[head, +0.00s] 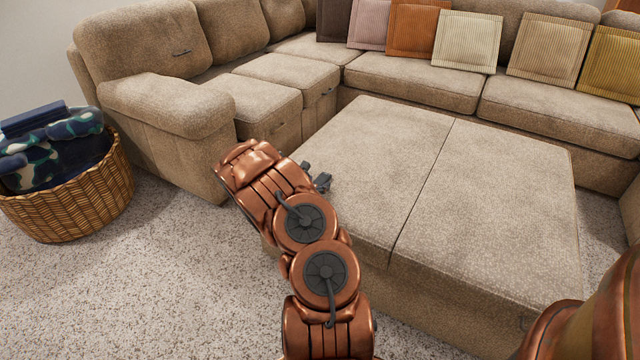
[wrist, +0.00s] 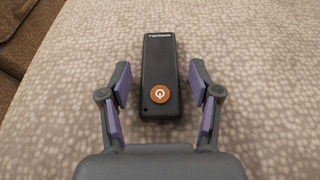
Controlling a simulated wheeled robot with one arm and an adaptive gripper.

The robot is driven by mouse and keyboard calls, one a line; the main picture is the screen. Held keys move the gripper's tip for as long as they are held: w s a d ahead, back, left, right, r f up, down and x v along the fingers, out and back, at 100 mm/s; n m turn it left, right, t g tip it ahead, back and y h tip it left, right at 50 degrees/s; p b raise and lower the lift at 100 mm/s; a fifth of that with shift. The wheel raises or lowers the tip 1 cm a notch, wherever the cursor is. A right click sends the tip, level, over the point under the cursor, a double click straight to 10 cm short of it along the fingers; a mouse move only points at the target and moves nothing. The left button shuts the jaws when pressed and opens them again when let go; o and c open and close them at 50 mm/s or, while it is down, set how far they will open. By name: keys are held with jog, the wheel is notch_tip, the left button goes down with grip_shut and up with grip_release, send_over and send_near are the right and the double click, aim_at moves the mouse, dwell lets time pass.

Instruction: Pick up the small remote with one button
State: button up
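The small remote (wrist: 160,65) is a slim black bar with one round orange button near its lower end in the wrist view. It lies flat on the beige ottoman (wrist: 255,70). My gripper (wrist: 160,86) is open, with a purple-padded finger on each side of the remote and a gap to both. I cannot tell how high the fingers are above the surface. In the head view my copper arm reaches over the near left corner of the ottoman (head: 490,215), and a dark part of my gripper (head: 318,178) shows past it. The arm hides the remote there.
A beige sectional sofa (head: 415,77) with several cushions wraps around the ottoman's back and left. A wicker basket (head: 75,205) with blue patterned cloth stands on the carpet at left. The rest of the ottoman top is bare.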

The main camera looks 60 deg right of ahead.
grip_shut()
dwell(0.3)
